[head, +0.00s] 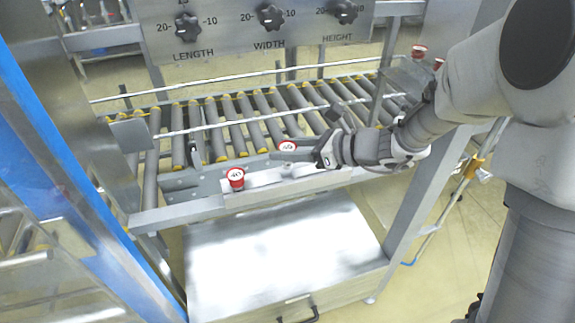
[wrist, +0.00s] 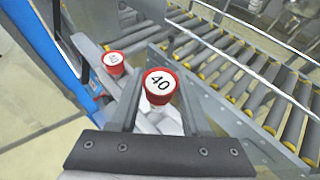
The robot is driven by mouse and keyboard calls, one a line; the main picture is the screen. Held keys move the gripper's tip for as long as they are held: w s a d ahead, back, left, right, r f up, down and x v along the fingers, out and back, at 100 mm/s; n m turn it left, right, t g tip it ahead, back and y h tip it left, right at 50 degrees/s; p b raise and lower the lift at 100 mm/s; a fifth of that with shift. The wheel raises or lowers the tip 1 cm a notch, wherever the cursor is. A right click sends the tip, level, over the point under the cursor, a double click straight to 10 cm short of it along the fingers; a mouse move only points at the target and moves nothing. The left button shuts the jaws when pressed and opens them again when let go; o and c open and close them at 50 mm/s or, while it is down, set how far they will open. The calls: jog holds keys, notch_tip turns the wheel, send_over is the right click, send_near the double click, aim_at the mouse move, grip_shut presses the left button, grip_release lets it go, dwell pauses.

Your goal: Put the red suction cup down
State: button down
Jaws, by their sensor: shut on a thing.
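A red suction cup with a white top marked 40 (wrist: 160,82) sits between the two fingers of my gripper (wrist: 158,100) in the wrist view. The same cup (head: 288,145) shows in the head view at the tip of my gripper (head: 290,152), over or near the grey front rail (head: 205,210). My gripper is shut on it. The cup looks upright. Its lower part is hidden by the fingers, and I cannot tell whether it touches the rail. A second red cup (head: 236,177) stands on the rail to the left; it also shows in the wrist view (wrist: 114,62).
The roller conveyor (head: 245,125) lies behind the rail. A panel with length, width and height knobs (head: 268,17) stands at the back. A metal box (head: 285,255) is below the rail.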

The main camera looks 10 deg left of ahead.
aim_at(287, 168)
jog(key=shift+f+b, duration=0.65)
jog(key=shift+f, duration=1.3)
jog(key=shift+f+b, duration=0.35)
jog(key=shift+c, duration=1.8)
grip_release()
jog(key=shift+r, duration=0.15)
